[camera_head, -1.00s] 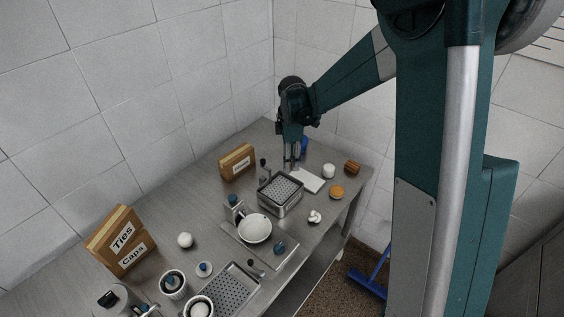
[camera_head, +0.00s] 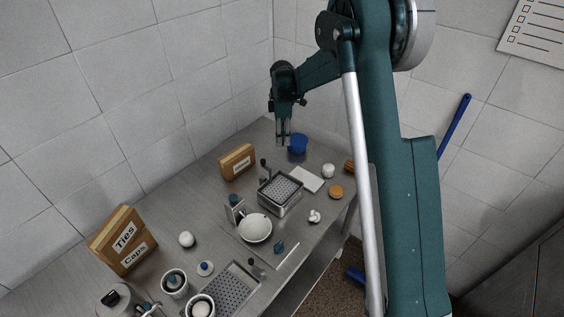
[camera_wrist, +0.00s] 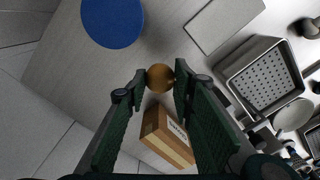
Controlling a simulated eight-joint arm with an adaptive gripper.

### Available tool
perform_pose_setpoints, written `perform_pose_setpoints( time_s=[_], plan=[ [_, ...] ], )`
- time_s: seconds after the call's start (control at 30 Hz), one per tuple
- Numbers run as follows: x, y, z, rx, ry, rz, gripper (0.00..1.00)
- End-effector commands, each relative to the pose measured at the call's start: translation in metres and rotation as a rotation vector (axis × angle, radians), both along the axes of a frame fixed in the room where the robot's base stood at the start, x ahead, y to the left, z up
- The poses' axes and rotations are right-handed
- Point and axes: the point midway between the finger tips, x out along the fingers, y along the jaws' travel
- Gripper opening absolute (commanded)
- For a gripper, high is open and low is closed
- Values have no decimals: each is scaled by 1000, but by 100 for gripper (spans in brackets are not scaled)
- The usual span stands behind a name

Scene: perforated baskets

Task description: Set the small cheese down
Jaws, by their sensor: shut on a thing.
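My gripper (camera_head: 283,142) is raised over the far end of the table, left of the blue tub. In the wrist view its fingers (camera_wrist: 160,82) are shut on a small round golden-brown thing (camera_wrist: 160,76), which looks like the small cheese. It is held at the fingertips, clear of the table. The held thing is too small to make out in the head view. A perforated metal basket (camera_head: 283,203) stands nearer on the table and also shows at the right of the wrist view (camera_wrist: 240,65).
The blue tub (camera_head: 298,144) and a pale flat board (camera_head: 308,180) lie near my gripper. A brown labelled box (camera_head: 238,162) stands at the wall side. A white cylinder (camera_head: 328,171) and an orange round (camera_head: 336,192) are near the right edge. Bare table shows between tub and box.

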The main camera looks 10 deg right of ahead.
Motion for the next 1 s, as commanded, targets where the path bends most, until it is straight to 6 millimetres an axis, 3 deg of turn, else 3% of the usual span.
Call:
perform_pose_setpoints(
  time_s=[0.47, 1.0],
  plan=[
    [1, 0, -3, 0, 0, 0, 14],
    [2, 0, -61, 0, 0, 0, 14]
  ],
)
